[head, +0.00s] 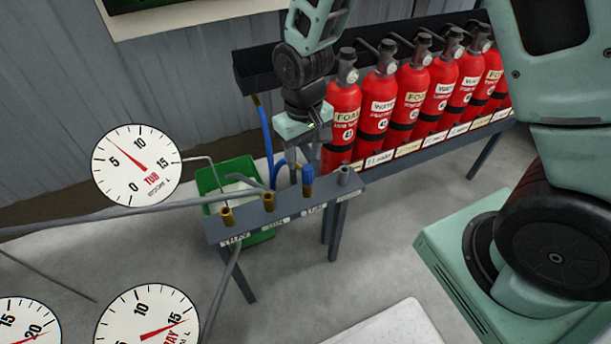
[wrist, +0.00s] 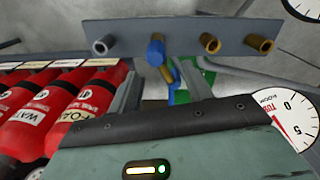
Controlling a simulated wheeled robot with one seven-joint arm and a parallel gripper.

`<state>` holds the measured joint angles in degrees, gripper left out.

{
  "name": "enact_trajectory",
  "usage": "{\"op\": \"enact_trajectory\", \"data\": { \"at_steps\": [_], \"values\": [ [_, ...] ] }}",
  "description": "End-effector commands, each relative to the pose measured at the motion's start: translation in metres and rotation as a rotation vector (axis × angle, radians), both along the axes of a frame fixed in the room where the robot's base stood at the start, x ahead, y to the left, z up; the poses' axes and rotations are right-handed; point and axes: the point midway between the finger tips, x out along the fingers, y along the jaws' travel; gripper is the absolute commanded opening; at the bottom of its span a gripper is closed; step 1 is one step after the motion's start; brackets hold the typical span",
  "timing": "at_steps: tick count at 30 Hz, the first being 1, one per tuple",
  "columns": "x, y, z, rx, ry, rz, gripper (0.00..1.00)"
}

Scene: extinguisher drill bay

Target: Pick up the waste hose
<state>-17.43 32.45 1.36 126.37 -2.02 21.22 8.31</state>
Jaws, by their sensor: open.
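A blue-ended hose (head: 307,182) stands in the small grey rack (head: 285,214), and I cannot read the labels to tell whether it is the waste hose. It also shows in the wrist view (wrist: 155,52), beyond and roughly between my fingertips. My gripper (head: 303,168) is open and points down just behind the rack, close to the blue end; its fingers also show in the wrist view (wrist: 162,76). I see nothing held. Two brass fittings (head: 227,217) and a grey fitting (head: 343,176) share the rack. A grey hose (head: 110,220) runs in from the left.
A green bin (head: 211,182) stands behind the rack. A row of red extinguishers (head: 376,105) stands on a grey stand at the right. Dial gauges (head: 137,165) are at the left and bottom.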

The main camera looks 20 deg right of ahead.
Motion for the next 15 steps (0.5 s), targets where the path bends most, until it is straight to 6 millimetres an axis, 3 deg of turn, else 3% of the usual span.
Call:
{"op": "enact_trajectory", "data": {
  "at_steps": [8,15],
  "values": [
    [-0.001,-0.001,-0.023,0.000,0.001,0.000,0.50],
    [-0.007,-0.006,-0.058,-0.001,0.003,0.000,0.50]
  ]
}}
